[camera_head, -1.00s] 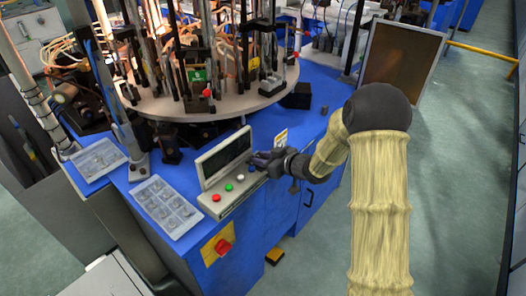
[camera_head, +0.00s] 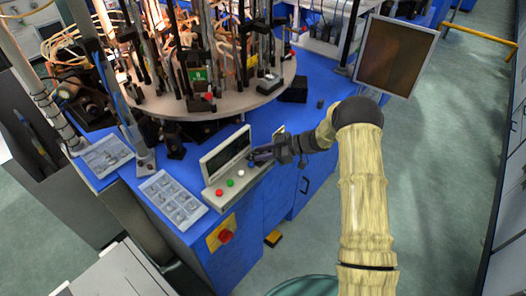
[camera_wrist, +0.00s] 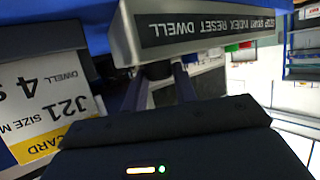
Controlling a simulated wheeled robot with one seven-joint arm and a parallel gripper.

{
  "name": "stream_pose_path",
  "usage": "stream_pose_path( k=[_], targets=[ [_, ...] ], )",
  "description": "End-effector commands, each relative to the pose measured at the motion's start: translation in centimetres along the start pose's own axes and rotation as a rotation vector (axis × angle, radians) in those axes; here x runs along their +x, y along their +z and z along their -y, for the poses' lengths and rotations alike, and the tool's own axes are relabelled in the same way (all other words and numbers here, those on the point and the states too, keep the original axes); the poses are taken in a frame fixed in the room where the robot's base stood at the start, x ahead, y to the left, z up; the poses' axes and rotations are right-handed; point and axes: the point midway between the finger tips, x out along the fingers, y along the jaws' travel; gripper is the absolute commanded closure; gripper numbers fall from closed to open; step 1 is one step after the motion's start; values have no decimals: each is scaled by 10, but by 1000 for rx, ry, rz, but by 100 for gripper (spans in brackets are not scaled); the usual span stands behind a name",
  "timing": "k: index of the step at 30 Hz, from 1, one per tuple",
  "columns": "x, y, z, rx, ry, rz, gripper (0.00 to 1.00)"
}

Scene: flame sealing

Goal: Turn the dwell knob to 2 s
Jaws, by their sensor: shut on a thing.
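The control panel (camera_head: 213,181) is a pale sloped console with a dark screen and red, green and white buttons. In the wrist view its label strip (camera_wrist: 210,27) shows upside down and reads STOP, START, INDEX, RESET, DWELL. A dark knob (camera_wrist: 158,70) sticks out at the DWELL end of the strip. My gripper (camera_head: 257,155) is at the right end of the panel, and in the wrist view its fingers (camera_wrist: 160,88) are shut on the knob. The knob's pointer and scale are hidden. A card (camera_wrist: 45,105), upside down, reads J21 and DWELL 4 S.
A round machine table (camera_head: 215,110) with many upright rods stands behind the panel. A clear compartment tray (camera_head: 172,200) lies to its left. A red knob on a yellow plate (camera_head: 224,236) is on the front face below. The floor at right is open.

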Motion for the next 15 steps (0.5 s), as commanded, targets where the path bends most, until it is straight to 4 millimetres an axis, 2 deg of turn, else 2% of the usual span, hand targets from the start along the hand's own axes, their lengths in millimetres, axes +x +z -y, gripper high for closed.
stream_pose_path(
  k=[13, 14, 15],
  targets=[
    [0, 0, 0, -5, -11, 0, 94],
    [0, 0, 0, -5, -11, 0, 66],
    [0, 0, 0, -5, -11, 0, 63]
  ],
)
